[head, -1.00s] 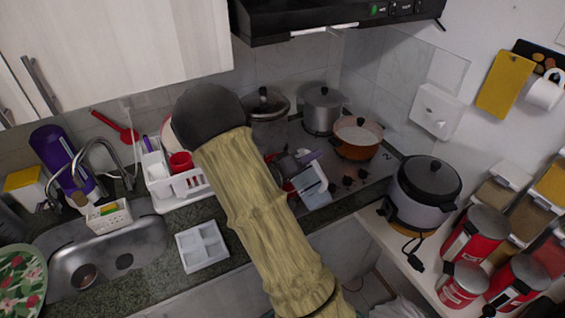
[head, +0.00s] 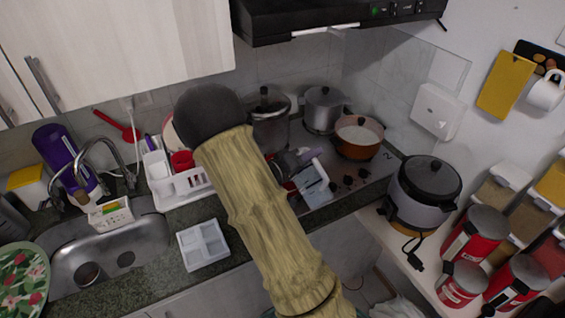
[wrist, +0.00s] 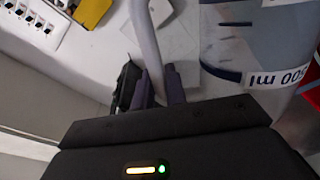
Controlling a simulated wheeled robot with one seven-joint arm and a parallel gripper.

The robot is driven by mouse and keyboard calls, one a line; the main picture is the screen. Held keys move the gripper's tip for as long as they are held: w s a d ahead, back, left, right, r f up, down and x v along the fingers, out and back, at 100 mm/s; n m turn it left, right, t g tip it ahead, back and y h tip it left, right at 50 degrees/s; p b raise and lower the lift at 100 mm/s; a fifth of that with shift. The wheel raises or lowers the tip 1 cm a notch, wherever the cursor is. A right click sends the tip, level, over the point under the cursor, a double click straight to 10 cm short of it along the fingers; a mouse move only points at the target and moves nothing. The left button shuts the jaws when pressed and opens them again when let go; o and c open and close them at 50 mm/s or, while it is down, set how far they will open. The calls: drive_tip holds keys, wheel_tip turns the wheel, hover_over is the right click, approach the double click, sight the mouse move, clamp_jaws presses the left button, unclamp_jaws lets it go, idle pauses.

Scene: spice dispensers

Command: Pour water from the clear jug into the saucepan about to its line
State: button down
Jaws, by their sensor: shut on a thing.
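In the wrist view the clear jug (wrist: 255,45) shows dark blue marks and a "500 ml" label. My gripper (wrist: 157,85) has its purple fingers shut on the jug's pale handle; it shows small in the head view (head: 308,155). My arm hides part of the hob.
A lidded steel pot (head: 270,130) and a second lidded pot (head: 323,112) stand behind on the hob. A rice cooker (head: 425,195) is at the right. A dish rack (head: 190,190), a white tray (head: 203,245) and the sink (head: 140,240) lie left.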

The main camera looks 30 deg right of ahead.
sight(323, 176)
drive_tip(key=shift+w+d+r, duration=0.1)
drive_tip(key=shift+w+r, duration=0.05)
drive_tip(key=shift+r, duration=0.05)
idle(0.4)
drive_tip(key=shift+a, duration=0.2)
drive_tip(key=shift+w+d, duration=0.1)
idle(0.3)
drive_tip(key=s+f+m+b, duration=0.1)
drive_tip(key=f+b, duration=0.1)
drive_tip(key=s+f+m+b, duration=0.1)
drive_tip(key=s+m+b, duration=0.1)
drive_tip(key=b, duration=0.1)
drive_tip(key=s+d+f+m+b, duration=0.1)
drive_tip(key=f+m+b, duration=0.1)
drive_tip(key=b, duration=0.1)
drive_tip(key=shift+s+f, duration=0.35)
drive_tip(key=shift+s, duration=0.05)
drive_tip(key=shift+s+r+m, duration=0.15)
drive_tip(key=shift+s+m, duration=0.25)
drive_tip(key=shift+r, duration=0.15)
drive_tip(key=shift+w, duration=0.1)
